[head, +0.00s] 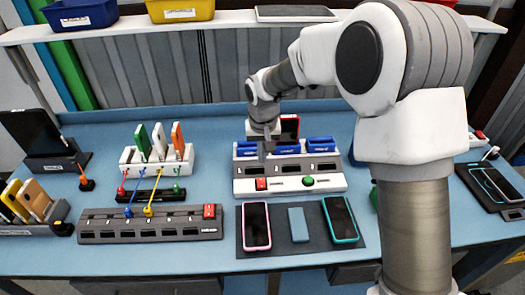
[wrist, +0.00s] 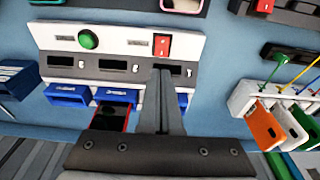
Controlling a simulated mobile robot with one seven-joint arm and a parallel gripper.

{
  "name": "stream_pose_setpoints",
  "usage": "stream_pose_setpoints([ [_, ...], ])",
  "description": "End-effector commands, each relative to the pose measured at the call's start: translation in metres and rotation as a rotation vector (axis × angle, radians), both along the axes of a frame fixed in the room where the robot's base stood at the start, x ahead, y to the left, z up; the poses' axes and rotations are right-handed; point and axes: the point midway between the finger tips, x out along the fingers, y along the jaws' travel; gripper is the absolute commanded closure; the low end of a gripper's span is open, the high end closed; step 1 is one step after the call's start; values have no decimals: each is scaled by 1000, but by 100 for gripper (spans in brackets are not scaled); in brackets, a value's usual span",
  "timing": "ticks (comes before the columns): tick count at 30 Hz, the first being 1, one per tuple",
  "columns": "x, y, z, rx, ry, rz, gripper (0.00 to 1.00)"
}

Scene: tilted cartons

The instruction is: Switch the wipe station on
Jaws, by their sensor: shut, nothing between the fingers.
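A white and grey station (head: 330,185), which I take to be the wipe station, stands mid-table. Its front panel has a red rocker switch (head: 261,184) on the left and a round green button (head: 308,181) to its right. In the wrist view, the red switch (wrist: 162,45) lies just beyond my fingertips and the green button (wrist: 89,40) is to its left. My gripper (head: 263,157) is shut and empty, pointing down over the station behind the switch. It also shows in the wrist view (wrist: 164,72); contact with the panel cannot be told.
Blue trays (head: 319,145) line the station's back, with a red-edged phone (head: 290,126) among them. A grey strip (head: 150,225) with its own red switch lies left. Phones lie on a dark mat (head: 282,243) in front. A white rack (head: 155,158) holds several coloured pieces.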

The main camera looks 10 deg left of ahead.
Motion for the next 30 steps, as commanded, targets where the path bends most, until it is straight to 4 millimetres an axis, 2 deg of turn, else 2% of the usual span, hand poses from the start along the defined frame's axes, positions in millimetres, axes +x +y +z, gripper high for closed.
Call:
stream_pose_setpoints([
  [1, 1, 0, -13, -2, 6, 0, 100],
  [6, 7, 2, -49, -2, 5, 1, 100],
  [12, 13, 3, -79, -2, 3, 0, 100],
  [18, 15, 4, -93, -1, 2, 0, 100],
  [30, 16, 4, -95, 0, 0, 0, 100],
])
